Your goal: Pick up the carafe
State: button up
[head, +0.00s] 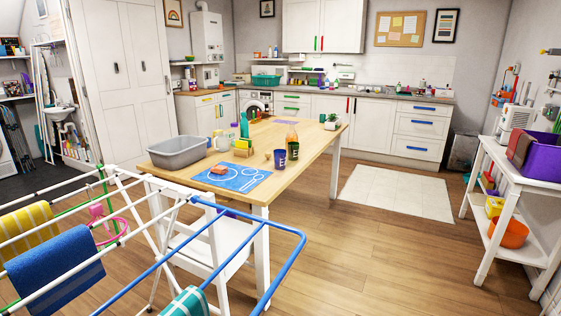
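I cannot tell for sure which item is the carafe. A teal bottle (244,126) stands further left, near a pale jug or mug (222,143) and a yellow block-like item (243,144). These items are small in the head view, and some partly overlap. My gripper is not in view.
A grey tub (178,154) and a blue placemat (236,178) lie on the table's near part. A drying rack with towels (55,268) and a white chair (215,240) block the near side. Floor is open right of the table, with a pale rug (397,192).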

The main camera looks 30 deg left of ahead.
aim_at(292, 136)
jog(key=i+j, duration=0.15)
jog(key=i, duration=0.8)
jog(key=i+j+u, duration=0.15)
jog(key=i, duration=0.85)
jog(key=i+u, duration=0.1)
jog(key=i, duration=0.45)
jog(key=i+l, duration=0.2)
jog(key=i, duration=0.35)
jog(key=i+l+u, duration=0.15)
jog(key=i, duration=0.45)
jog(key=i+l+u, duration=0.45)
jog(key=u, duration=0.15)
jog(key=i+l+u, duration=0.6)
jog(key=l, duration=0.15)
jog(key=l+u, duration=0.3)
jog(key=i+l+u, duration=0.15)
jog(key=l+u, duration=0.15)
jog(key=l, duration=0.2)
jog(key=l+u, duration=0.3)
jog(key=l, duration=0.15)
jog(key=i+j, duration=0.1)
jog(key=j, duration=0.2)
jog(key=i+j, duration=0.15)
jog(key=j, duration=0.2)
